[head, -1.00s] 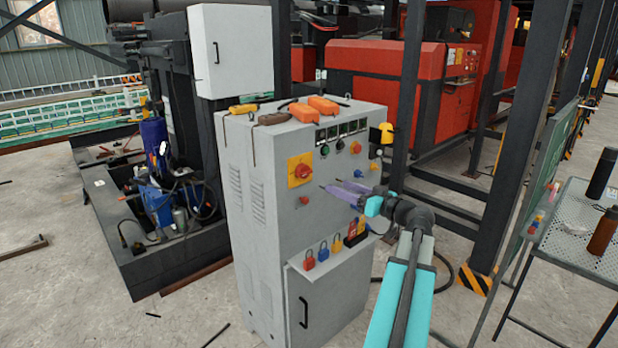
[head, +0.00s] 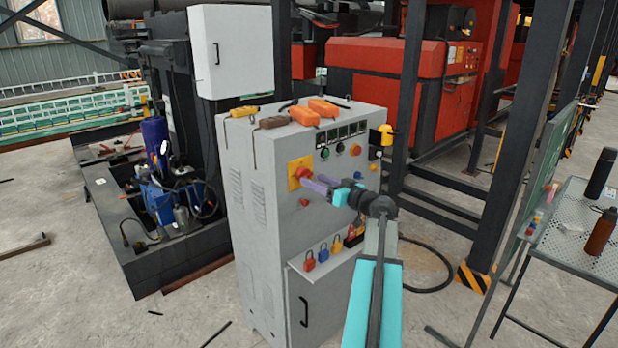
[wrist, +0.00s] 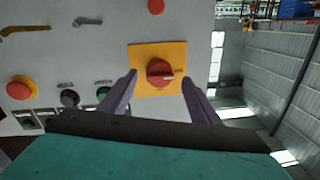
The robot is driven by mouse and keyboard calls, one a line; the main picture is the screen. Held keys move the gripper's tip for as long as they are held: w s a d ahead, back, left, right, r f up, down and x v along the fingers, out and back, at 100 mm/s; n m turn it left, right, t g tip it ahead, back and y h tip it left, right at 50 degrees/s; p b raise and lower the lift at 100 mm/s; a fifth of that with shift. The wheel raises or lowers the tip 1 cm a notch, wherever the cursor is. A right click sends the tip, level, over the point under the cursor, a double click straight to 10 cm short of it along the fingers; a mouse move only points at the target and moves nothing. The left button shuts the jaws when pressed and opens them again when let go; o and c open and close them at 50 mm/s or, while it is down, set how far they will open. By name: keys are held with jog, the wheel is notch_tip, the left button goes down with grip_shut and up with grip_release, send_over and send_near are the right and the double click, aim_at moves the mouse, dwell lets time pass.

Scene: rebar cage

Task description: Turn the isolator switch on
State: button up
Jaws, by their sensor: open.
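The isolator switch is a red rotary knob on a yellow square plate (head: 294,182) on the front of the grey cabinet (head: 262,260). In the wrist view the red knob (wrist: 160,73) lies between and beyond my two purple fingers, its pale pointer mark toward the right of the picture. My gripper (wrist: 160,95) is open, with one finger on each side of the knob. In the head view my gripper (head: 312,184) reaches the plate from the right and partly covers the knob. I cannot tell whether the fingers touch it.
A shelf below holds several coloured padlocks (head: 323,253). Indicator lights and buttons sit right of the switch, including a red-on-yellow button (wrist: 22,87). Orange tools (head: 315,108) lie on the cabinet top. A mesh table (head: 575,235) with bottles stands at right.

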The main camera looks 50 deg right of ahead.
aim_at(305, 175)
jog(key=shift+w+p, duration=0.35)
jog(key=shift+w, duration=1.15)
jog(key=shift+c, duration=0.4)
